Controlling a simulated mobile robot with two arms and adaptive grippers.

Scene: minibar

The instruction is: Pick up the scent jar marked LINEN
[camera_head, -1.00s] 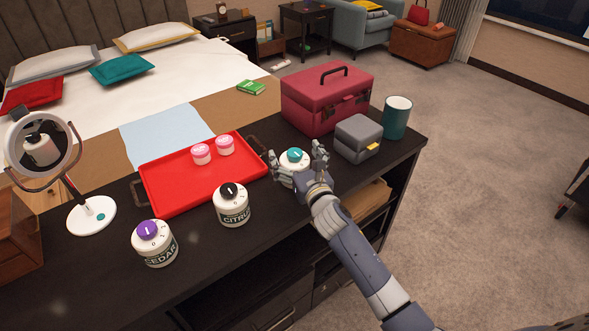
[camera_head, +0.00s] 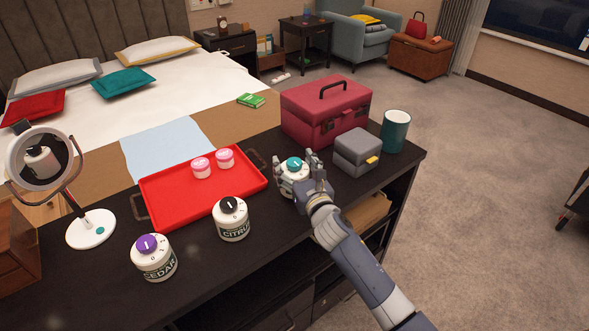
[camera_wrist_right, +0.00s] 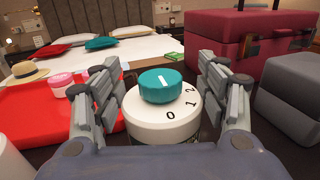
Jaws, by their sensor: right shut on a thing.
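A white jar with a teal dial knob (camera_head: 292,164) stands on the dark cabinet top, right of the red tray. It also shows in the right wrist view (camera_wrist_right: 165,122), with 0, 1 and 2 marked on its white top. Its front label is hidden, so I cannot read its name. My right gripper (camera_head: 298,178) is shut on this jar, a finger on each side. A jar marked CITRUS with a black knob (camera_head: 232,220) and a jar marked CEDAR with a purple knob (camera_head: 154,258) stand to the left. My left gripper is not in view.
The red tray (camera_head: 180,205) holds two small pink-lidded jars (camera_head: 212,162). A maroon case (camera_head: 325,110), a grey box (camera_head: 356,152) and a teal cup (camera_head: 396,131) stand close on the right. A round mirror (camera_head: 92,229) stands at left.

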